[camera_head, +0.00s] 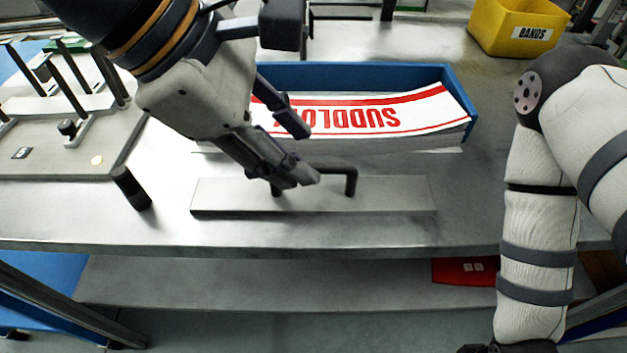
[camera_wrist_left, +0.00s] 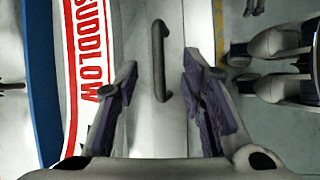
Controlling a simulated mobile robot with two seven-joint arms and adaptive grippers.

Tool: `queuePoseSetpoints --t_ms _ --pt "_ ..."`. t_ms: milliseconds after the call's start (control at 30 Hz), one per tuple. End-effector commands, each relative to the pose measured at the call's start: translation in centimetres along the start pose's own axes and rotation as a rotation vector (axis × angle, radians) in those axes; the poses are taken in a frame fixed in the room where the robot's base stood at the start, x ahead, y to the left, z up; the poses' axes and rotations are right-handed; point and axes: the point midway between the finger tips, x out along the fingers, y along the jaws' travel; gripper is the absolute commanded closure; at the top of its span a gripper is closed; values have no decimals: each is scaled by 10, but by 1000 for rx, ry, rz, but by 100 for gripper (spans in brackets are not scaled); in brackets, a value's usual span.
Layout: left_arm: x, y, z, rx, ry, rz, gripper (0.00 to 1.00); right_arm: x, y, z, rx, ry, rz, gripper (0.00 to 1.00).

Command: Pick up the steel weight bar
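The steel weight bar (camera_head: 400,196) is a flat grey plate with a black raised handle (camera_head: 350,182). It lies flat near the front edge of the bench. My left gripper (camera_head: 303,155) is open over the handle and hides part of it. In the left wrist view the handle (camera_wrist_left: 160,62) shows between the two spread fingers of the left gripper (camera_wrist_left: 160,68), with a gap on each side. I cannot tell how deep the fingers reach beside it. My right arm hangs at the right, and its fingers are not seen.
A blue tray (camera_head: 455,85) with a stack of red and white printed labels (camera_head: 375,120) stands just behind the bar. A yellow BANDS bin (camera_head: 515,28) is at the back right. A fixture plate with black posts (camera_head: 60,160) and a black peg (camera_head: 130,188) are at the left.

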Motion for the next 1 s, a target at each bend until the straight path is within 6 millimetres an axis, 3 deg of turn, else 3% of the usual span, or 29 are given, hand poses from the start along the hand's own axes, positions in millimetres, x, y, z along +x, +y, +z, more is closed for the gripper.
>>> queuePoseSetpoints --t_ms 300,567,733,1000 --pt "52 0 -3 0 -1 -2 64 0 0 -1 0 2 0 0" --pt "57 0 -3 -1 -1 2 64 0 0 -1 0 3 0 0" --pt "57 0 -3 -1 -1 2 100 0 0 -1 0 3 0 0" --pt "55 2 -2 2 -5 7 100 0 0 -1 0 3 0 0"
